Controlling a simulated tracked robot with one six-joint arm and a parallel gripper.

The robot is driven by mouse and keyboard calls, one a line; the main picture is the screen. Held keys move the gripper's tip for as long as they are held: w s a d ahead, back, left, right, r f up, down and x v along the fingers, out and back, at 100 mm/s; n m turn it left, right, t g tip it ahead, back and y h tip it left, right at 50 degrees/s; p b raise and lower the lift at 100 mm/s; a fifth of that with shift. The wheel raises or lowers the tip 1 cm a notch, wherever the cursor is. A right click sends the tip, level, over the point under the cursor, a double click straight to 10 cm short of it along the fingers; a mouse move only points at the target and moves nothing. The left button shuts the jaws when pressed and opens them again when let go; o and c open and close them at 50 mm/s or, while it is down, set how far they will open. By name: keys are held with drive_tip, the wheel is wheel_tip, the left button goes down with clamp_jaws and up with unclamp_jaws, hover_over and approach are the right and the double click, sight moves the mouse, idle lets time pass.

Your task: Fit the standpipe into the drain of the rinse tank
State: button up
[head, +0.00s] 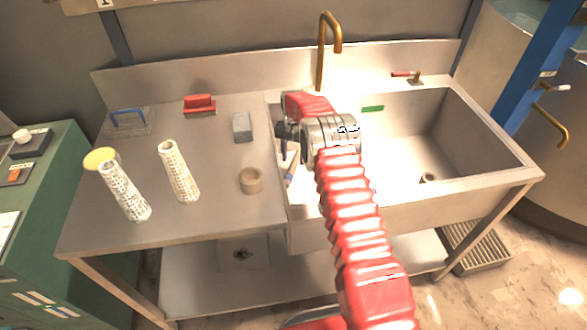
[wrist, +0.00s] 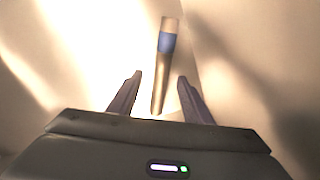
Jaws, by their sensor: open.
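The standpipe, a tan tube with a blue band (wrist: 166,43), lies between and beyond my fingers in the wrist view. My gripper (wrist: 160,80) is open, with a finger on each side of the tube and gaps showing. In the head view my gripper (head: 284,146) is over the left end of the steel rinse tank (head: 490,185). The blue band of the standpipe (head: 290,174) shows just below it, near the tank's left wall; my arm and gripper hide part of that area. The drain (head: 428,178) is a small dark-mouthed ring on the tank floor at the right.
A brass faucet (head: 322,50) rises behind the tank. A red-handled fitting (head: 407,76) sits on the back rim. The left counter holds two white perforated cylinders (head: 124,190) (head: 179,171), a tan ring (head: 250,180), a grey block (head: 242,127) and a red brush (head: 199,106).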

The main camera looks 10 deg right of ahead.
sight(293, 165)
drive_tip(key=shift+f, duration=0.1)
drive_tip(key=shift+w+a+f, duration=0.1)
drive_tip(key=shift+w+f, duration=0.1)
drive_tip(key=shift+f, duration=1.05)
drive_tip(key=shift+w+f, duration=0.15)
drive_tip(key=shift+f, duration=1.05)
clamp_jaws()
